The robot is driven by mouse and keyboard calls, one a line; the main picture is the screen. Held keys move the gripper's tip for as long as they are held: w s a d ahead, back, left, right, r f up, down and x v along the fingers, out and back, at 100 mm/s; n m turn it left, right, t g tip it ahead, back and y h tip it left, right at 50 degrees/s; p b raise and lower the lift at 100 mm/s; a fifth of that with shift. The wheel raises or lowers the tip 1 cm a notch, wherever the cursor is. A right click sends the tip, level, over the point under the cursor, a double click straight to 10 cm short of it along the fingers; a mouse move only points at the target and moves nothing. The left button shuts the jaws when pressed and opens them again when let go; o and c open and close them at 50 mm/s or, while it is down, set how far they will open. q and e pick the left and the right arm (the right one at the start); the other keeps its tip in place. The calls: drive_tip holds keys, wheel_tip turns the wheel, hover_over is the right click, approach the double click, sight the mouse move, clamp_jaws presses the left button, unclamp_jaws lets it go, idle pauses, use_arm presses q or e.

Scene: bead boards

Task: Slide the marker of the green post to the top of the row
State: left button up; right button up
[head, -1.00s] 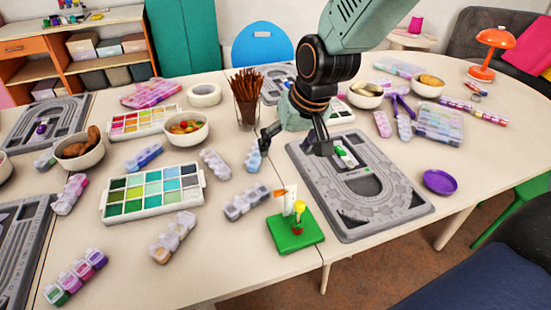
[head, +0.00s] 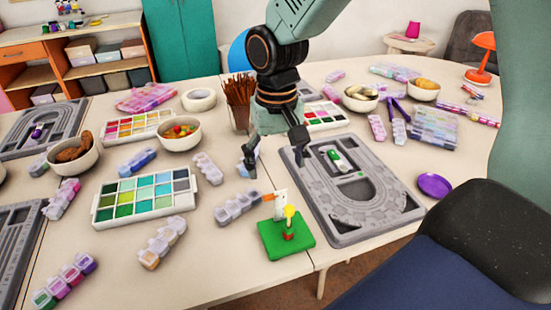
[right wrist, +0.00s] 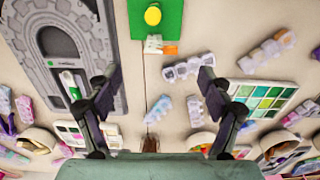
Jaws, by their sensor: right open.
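A green square base (head: 286,238) lies on the table, left of the grey bead board (head: 400,222). On it stand a yellow-topped little figure (head: 290,214) and a white upright piece (head: 281,204), with an orange tab (head: 269,198) sticking out leftward. The green base also shows at the top of the right wrist view (right wrist: 150,30). A white-and-green piece (head: 337,160) lies in the board's recess. My right gripper (head: 275,162) is open and empty, fingers spread, behind the green base and beside the board's far left corner. My left gripper is not in view.
A paint palette (head: 102,216) and several bead boxes lie left of the green base. A pencil cup (head: 239,118) stands behind my right gripper. Bowls stand farther back. A purple dish (head: 434,185) lies right of the board.

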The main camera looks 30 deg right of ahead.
sight(276, 195)
wheel_tip(276, 195, down, 7)
drive_tip(key=b, duration=0.2)
drive_tip(key=shift+s, duration=0.15)
drive_tip(key=shift+d, duration=0.1)
drive_tip(key=shift+c, duration=0.3)
drive_tip(key=shift+a, duration=0.2)
drive_tip(key=c, duration=0.5)
drive_tip(key=shift+d, duration=0.1)
drive_tip(key=c, duration=0.6)
drive_tip(key=shift+f, duration=0.1)
drive_tip(key=shift+c, duration=0.2)
